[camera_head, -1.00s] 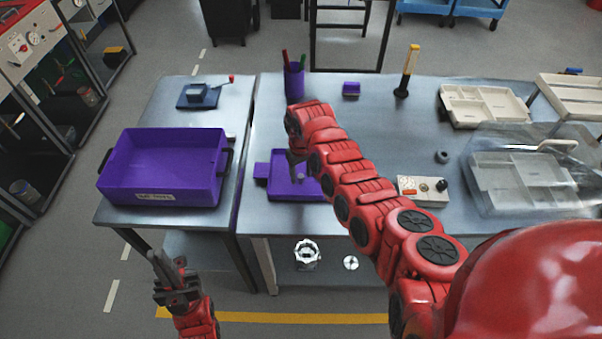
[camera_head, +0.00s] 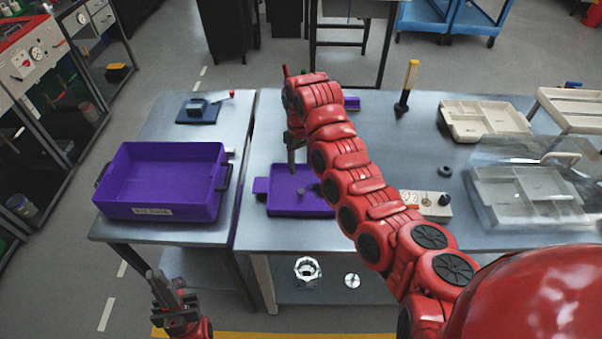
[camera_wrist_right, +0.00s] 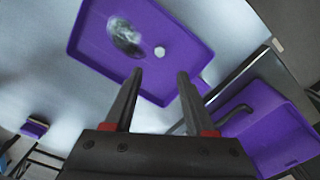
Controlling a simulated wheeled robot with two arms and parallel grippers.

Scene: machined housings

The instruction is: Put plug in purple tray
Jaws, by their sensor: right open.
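The shallow purple tray (camera_head: 285,208) lies on the right-hand table, and it fills the top of the right wrist view (camera_wrist_right: 190,45). A small pale hexagonal piece (camera_wrist_right: 160,51) and a larger, blurred grey round piece (camera_wrist_right: 124,38) show over its floor in that view; I cannot tell for certain which is the plug. My right gripper (camera_head: 293,168) is above the tray's left part. In the wrist view its fingers (camera_wrist_right: 158,82) are apart with nothing between them. My left gripper (camera_head: 166,276) is low in front of the left table, away from the tray.
A deep purple bin (camera_head: 160,212) stands on the left table, with a blue fixture (camera_head: 198,110) behind it. A switch box (camera_head: 425,203), a dark ring (camera_head: 445,171), a yellow-handled tool (camera_head: 407,88) and pale divided trays (camera_head: 485,112) occupy the right table. Machined parts (camera_head: 307,269) sit on the lower shelf.

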